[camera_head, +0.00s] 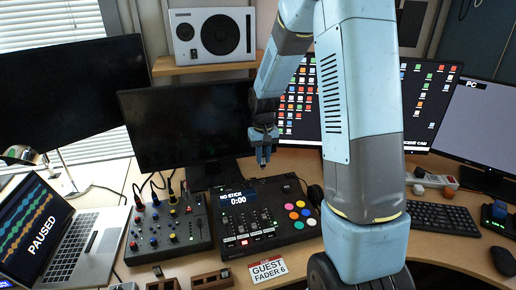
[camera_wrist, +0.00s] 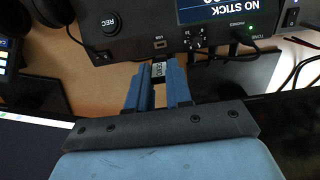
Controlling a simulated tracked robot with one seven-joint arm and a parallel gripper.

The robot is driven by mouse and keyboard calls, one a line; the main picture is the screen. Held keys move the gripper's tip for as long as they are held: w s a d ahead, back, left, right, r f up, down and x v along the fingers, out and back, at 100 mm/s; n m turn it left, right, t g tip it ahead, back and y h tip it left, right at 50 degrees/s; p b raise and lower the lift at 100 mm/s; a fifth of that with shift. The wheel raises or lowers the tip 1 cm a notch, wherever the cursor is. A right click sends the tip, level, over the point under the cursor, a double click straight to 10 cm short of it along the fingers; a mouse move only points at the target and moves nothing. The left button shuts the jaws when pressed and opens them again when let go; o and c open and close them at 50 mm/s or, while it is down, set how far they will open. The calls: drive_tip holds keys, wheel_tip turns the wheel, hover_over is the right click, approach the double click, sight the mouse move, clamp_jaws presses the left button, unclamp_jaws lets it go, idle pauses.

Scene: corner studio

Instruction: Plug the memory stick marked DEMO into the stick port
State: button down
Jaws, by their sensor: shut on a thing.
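My gripper (camera_head: 263,160) hangs above the back edge of the black recorder (camera_head: 262,232) in the head view. In the wrist view its blue fingers (camera_wrist: 158,80) are shut on the memory stick marked DEMO (camera_wrist: 158,72), a small dark stick with a pale label. The stick points toward the recorder's edge panel. A small port (camera_wrist: 160,44) shows on that panel, just beyond the stick's tip and apart from it. The recorder's screen (camera_head: 238,198) reads NO STICK and 0:00. In the head view the stick is too small to make out clearly.
In the wrist view, a cable is plugged into the panel beside a PHONES label (camera_wrist: 240,33). A mixer (camera_head: 168,228) and a laptop (camera_head: 75,245) stand left of the recorder. A dark monitor (camera_head: 190,130) stands behind. A GUEST FADER 6 card (camera_head: 267,269) lies in front.

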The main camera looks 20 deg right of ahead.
sight(263, 166)
drive_tip(key=shift+w, duration=0.4)
drive_tip(key=shift+s+f, duration=0.1)
drive_tip(key=shift+f, duration=2.75)
drive_tip(key=shift+f, duration=0.5)
idle(0.7)
drive_tip(key=c, duration=1)
unclamp_jaws()
drive_tip(key=shift+o, duration=0.2)
wheel_tip(263, 166, up, 14)
drive_tip(key=shift+f, duration=0.2)
